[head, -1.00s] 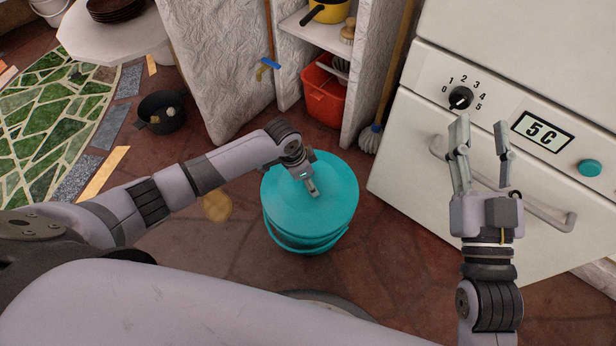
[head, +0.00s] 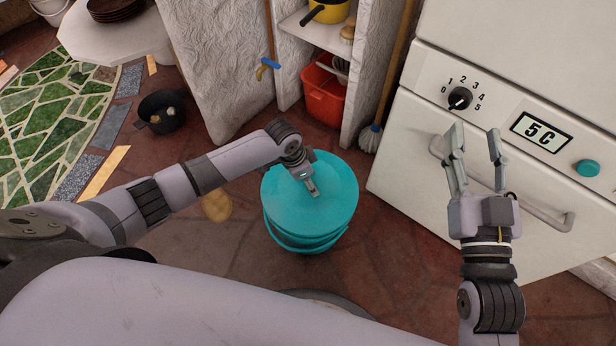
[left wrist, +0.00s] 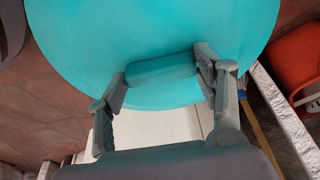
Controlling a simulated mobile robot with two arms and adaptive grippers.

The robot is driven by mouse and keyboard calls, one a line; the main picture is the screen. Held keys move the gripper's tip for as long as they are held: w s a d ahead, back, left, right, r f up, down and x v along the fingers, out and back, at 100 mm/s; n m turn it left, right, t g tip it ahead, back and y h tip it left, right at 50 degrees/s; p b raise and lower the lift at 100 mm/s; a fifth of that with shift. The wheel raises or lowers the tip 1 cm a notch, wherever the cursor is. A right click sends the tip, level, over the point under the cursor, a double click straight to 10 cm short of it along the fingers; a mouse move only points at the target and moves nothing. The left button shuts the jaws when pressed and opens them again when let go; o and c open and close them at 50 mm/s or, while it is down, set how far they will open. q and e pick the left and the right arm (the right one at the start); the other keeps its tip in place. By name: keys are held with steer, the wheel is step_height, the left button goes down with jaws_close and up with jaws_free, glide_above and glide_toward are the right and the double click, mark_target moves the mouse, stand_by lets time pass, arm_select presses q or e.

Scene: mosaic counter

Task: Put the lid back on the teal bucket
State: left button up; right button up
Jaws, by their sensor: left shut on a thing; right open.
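The teal bucket (head: 300,242) stands on the floor in the middle of the head view. Its round teal lid (head: 325,205) lies over its top and looks level; whether it is fully seated all round I cannot tell. My left gripper (head: 313,190) is over the lid's middle. In the left wrist view it is shut on the lid's teal handle (left wrist: 162,69), with the lid (left wrist: 160,25) spreading out beyond the fingers. My right gripper (head: 472,145) is open and empty, raised in front of the oven at the right.
The white oven (head: 410,150) with a dial and handle stands close on the right. A red bin (head: 325,97) sits in the shelf unit behind the bucket, with a broom (head: 372,135) beside it. A black pot (head: 160,125) is on the floor at left.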

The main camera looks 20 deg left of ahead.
arm_select(q)
steer(key=shift+f, duration=0.4)
arm_select(e)
steer(key=shift+f, duration=0.2)
steer(key=shift+f, duration=0.15)
stand_by(0.6)
steer(key=shift+w+f+g, duration=0.1)
steer(key=shift+f+g, duration=0.25)
steer(key=shift+g, duration=0.05)
arm_select(q)
steer(key=shift+f+p, duration=0.1)
steer(key=shift+p, duration=0.2)
arm_select(e)
steer(key=shift+d+f+g, duration=0.15)
steer(key=shift+f+g, duration=0.25)
steer(key=shift+f, duration=0.25)
arm_select(q)
steer(key=o, duration=1.8)
steer(key=shift+o, duration=0.6)
steer(key=shift+o, duration=1.3)
